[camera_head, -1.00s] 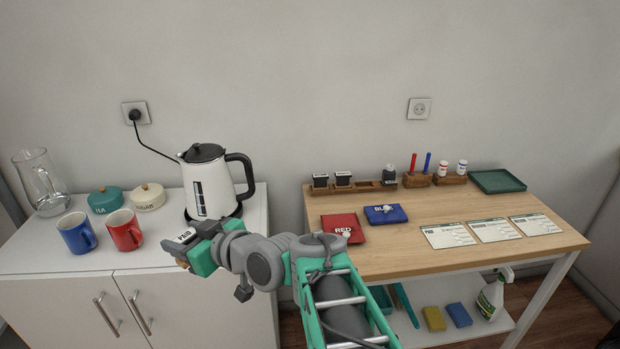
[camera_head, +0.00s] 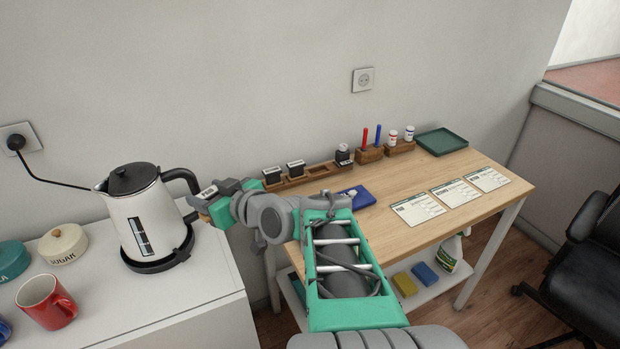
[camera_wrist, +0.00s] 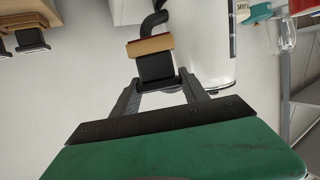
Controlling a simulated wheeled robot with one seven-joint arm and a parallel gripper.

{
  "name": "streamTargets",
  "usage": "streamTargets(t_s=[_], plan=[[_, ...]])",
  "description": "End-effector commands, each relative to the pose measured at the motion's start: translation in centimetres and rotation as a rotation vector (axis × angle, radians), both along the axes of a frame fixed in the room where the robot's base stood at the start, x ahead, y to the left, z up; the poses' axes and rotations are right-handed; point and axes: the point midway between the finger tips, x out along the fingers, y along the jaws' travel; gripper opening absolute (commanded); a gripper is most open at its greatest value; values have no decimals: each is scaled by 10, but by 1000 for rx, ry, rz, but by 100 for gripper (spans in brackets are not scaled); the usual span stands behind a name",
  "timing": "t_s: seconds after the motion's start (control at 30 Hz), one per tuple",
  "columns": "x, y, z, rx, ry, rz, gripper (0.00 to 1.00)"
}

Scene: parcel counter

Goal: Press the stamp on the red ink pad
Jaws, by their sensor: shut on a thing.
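My gripper (camera_head: 204,204) is at the left end of my arm, beside the kettle and left of the wooden counter. It is shut on a stamp (camera_head: 208,191) with a white label on its dark top. In the wrist view the stamp (camera_wrist: 155,68) shows between the fingertips as a dark block with a tan slab at its far end. The red ink pad does not show now; my arm covers the counter's left front part. The blue ink pad (camera_head: 361,199) lies on the counter just right of my arm.
A wooden rack (camera_head: 283,184) with other stamps stands at the counter's back. Papers (camera_head: 417,209) lie at the right. The kettle (camera_head: 144,222) stands close left of my gripper, with a red mug (camera_head: 45,302) further left. A black chair (camera_head: 585,250) is far right.

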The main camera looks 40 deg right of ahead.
Motion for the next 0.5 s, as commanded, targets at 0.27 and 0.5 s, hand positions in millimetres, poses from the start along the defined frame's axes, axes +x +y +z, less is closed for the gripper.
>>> streamTargets(t_s=[0.27,0.5], plan=[[-19,-138,-29,3,2,-260,0],[-52,-216,-52,-1,1,-419,0]])
